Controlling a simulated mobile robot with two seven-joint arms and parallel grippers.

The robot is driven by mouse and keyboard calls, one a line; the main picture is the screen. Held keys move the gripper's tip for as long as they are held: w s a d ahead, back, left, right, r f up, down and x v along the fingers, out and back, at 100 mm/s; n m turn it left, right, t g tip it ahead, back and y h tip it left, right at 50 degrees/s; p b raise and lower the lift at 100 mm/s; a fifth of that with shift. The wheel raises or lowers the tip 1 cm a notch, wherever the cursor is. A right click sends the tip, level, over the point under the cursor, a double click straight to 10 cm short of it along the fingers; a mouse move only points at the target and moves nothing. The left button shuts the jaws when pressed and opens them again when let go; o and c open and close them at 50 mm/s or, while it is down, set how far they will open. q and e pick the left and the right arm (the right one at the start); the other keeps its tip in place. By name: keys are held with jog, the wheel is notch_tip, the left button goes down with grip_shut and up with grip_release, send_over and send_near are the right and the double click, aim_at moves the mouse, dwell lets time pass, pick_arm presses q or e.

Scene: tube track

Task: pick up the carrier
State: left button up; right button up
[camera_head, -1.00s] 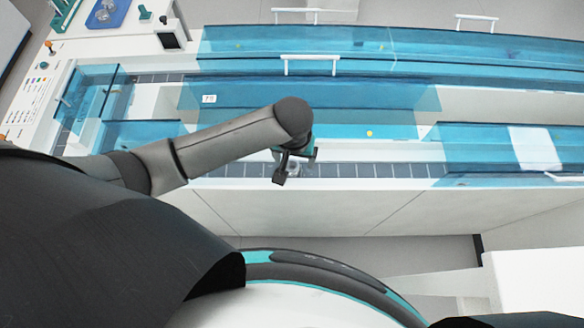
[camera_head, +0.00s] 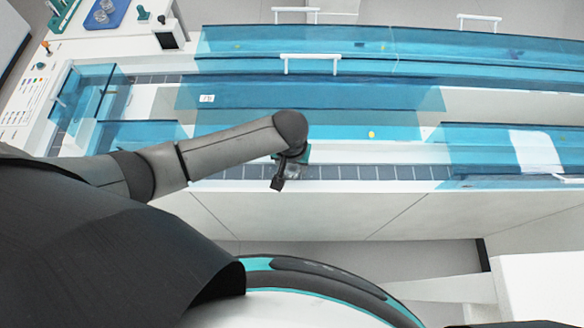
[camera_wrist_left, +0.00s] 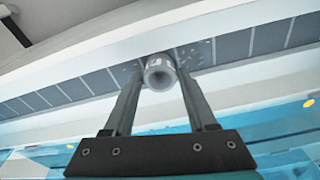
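The carrier (camera_wrist_left: 160,72) is a small pale grey cylinder with a dark round opening in its end. In the left wrist view it stands on the dark segmented track (camera_wrist_left: 95,85), between the tips of my left gripper (camera_wrist_left: 158,80). The two fingers are apart, one on each side of it, with a narrow gap showing; I see no clear grip. In the head view my left gripper (camera_head: 281,178) hangs over the near track lane and largely hides the carrier. My right gripper is not in view.
Blue transparent covers (camera_head: 320,92) stand over much of the track, with white handles (camera_head: 310,58) on some. One near cover (camera_head: 480,150) lies right of my gripper. A small black-faced box (camera_head: 168,36) and a blue tray (camera_head: 105,12) are at the back left.

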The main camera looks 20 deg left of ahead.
pick_arm(q)
jog(key=c, duration=0.6)
notch_tip(320, 180, up, 25)
jog(key=p, duration=1.3)
